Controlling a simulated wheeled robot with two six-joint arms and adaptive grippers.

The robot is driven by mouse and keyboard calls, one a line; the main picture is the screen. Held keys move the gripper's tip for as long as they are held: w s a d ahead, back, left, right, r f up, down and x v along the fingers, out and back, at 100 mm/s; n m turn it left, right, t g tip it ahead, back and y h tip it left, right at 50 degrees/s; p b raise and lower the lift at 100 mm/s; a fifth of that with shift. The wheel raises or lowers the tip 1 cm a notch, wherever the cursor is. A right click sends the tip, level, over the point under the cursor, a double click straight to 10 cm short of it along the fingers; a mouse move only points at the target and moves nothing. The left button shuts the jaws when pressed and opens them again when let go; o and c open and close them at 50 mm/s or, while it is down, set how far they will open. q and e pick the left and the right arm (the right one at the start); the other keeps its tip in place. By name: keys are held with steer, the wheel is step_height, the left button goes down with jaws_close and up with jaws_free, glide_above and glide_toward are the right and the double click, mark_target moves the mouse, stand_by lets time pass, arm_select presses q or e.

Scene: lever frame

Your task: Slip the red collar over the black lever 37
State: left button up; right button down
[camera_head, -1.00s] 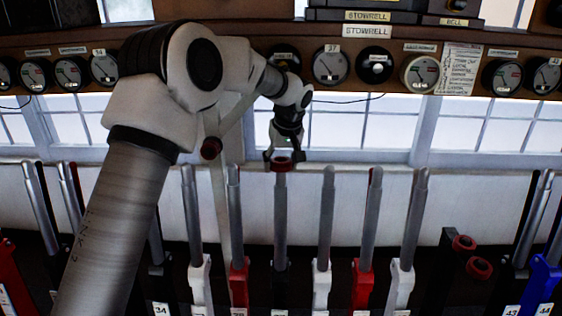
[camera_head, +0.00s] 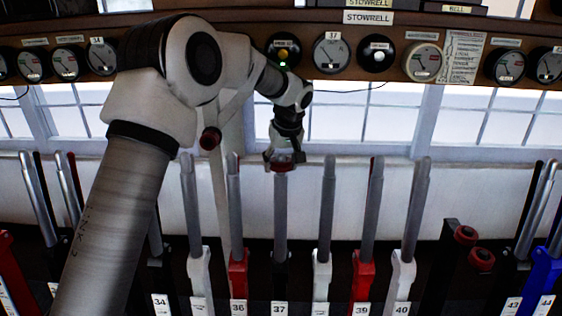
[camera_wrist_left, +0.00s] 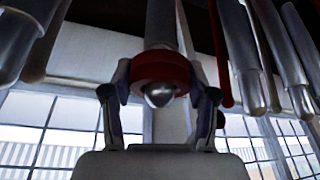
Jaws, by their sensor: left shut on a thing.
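The black lever 37 (camera_head: 280,215) stands upright in the middle of the head view, above its number plate. The red collar (camera_head: 281,168) is at the lever's top. In the left wrist view the collar (camera_wrist_left: 160,68) is around the lever, whose rounded metal tip (camera_wrist_left: 160,95) pokes out through it. My left gripper (camera_head: 284,158) is above the lever, pointing down, shut on the collar with a finger on each side. In the head view the gripper hides the lever's top. My right gripper is not in view.
Grey-topped levers stand close on both sides, including lever 36 (camera_head: 236,215) and lever 39 (camera_head: 371,215). Two more red collars, an upper one (camera_head: 465,234) and a lower one (camera_head: 481,260), sit on black supports at right. A shelf of dials (camera_head: 332,53) runs behind.

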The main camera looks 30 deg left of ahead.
arm_select(q)
steer(key=o, duration=1.3)
steer(key=shift+p+v, duration=0.7)
steer(key=shift+v, duration=0.2)
steer(key=p+v, duration=0.4)
steer(key=v, duration=0.3)
steer(key=shift+p, duration=0.35)
steer(key=shift+d+r, duration=0.1)
